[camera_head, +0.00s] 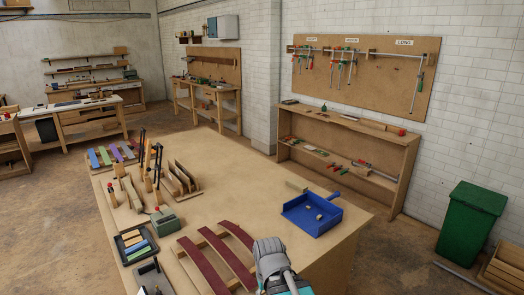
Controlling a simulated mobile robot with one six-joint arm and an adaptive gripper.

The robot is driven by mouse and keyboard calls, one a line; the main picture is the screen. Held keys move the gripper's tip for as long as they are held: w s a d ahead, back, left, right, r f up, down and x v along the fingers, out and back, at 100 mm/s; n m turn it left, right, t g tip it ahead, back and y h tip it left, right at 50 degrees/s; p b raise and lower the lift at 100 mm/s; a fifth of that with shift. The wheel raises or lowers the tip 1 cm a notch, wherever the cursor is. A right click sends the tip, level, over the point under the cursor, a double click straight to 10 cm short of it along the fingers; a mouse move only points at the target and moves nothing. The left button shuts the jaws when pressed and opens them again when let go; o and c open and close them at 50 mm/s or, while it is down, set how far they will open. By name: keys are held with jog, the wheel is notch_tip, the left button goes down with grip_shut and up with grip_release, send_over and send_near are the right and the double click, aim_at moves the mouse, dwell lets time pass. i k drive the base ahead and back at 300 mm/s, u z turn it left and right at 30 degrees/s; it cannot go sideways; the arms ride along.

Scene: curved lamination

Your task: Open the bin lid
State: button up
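A green bin (466,232) stands on the floor at the right, by the white brick wall. Its green lid (482,197) lies shut across the top, so the inside is hidden. My gripper (270,252) shows as a grey shape at the bottom centre, over the near edge of the big worktable. It is far to the left of the bin and apart from it. The fingertips cannot be made out, and nothing held is visible.
The worktable (240,165) carries dark red curved strips (205,268), clamps, wood pieces and a blue dustpan (305,222) with scraps. A low shelf (350,140) stands along the wall. A wooden crate (508,265) sits right of the bin. Floor between table and bin looks mostly clear.

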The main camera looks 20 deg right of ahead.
aim_at(479, 198)
jog(key=z, duration=2.2)
jog(key=i, duration=2.15)
